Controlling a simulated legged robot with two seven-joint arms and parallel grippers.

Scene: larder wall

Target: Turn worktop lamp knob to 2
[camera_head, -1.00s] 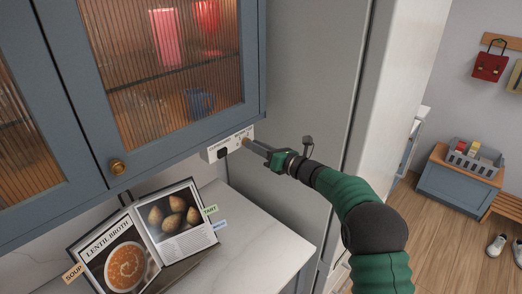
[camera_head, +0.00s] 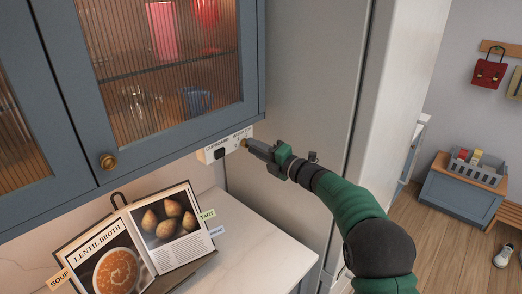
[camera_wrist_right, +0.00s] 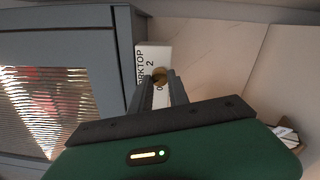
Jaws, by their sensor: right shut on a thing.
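In the wrist view the plate reads "RKTOP", with a "2" beside the knob and a "0" partly hidden. In the head view the plate (camera_head: 214,152) also carries a black switch (camera_head: 219,154) under the word "CUPBOARD". My right gripper (camera_head: 247,145) is shut on the knob, its fingers on either side of it in the wrist view (camera_wrist_right: 160,88). The knob's pointer is too small to read. My left gripper is not in view.
The blue cupboard with ribbed glass doors (camera_head: 262,60) hangs above the plate. An open cookbook (camera_head: 140,243) leans on the marble worktop (camera_head: 255,245) below. A tall pale panel (camera_head: 310,70) stands to the right, close to my right arm.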

